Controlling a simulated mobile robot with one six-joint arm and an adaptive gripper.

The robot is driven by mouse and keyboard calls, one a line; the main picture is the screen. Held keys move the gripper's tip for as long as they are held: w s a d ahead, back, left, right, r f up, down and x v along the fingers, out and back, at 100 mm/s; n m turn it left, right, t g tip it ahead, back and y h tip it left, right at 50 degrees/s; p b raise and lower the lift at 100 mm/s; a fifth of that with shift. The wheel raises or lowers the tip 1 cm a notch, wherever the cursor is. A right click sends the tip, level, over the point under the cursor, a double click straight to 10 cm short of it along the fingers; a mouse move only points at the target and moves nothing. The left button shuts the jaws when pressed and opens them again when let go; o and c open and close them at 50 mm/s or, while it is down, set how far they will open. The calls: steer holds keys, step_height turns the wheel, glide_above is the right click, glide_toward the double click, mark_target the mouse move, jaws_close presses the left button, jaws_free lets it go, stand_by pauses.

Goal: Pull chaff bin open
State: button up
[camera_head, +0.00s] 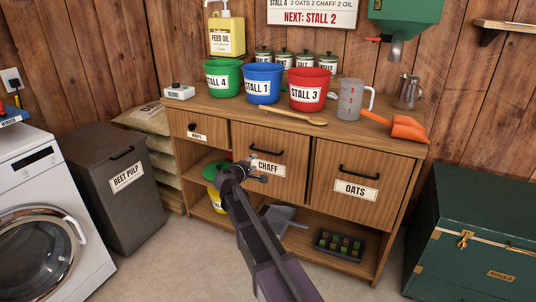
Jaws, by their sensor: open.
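The chaff bin (288,150) is a wooden front in the middle of the cabinet, with a white CHAFF label (268,168) and a dark bar handle (270,155). It looks closed, about level with the fronts beside it. My gripper (257,170) is open and empty, in front of the left part of the chaff bin, close to the handle and label. It covers part of the front's left side. I cannot tell whether a finger touches the handle.
The OATS bin (375,178) is to the right, the small WRAPS drawer (198,128) to the left. Buckets, a wooden spoon (290,117) and an orange scoop (400,128) are on top. A green trunk (485,210) stands right, a BEET PULP bin (115,200) left.

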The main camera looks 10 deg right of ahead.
mark_target(269, 152)
stand_by(0.3)
steer(key=b+x, duration=0.2)
steer(key=x, duration=1.1)
steer(key=shift+w+d+b, duration=0.25)
steer(key=shift+w+b, duration=0.05)
steer(key=shift+b, duration=0.1)
jaws_close()
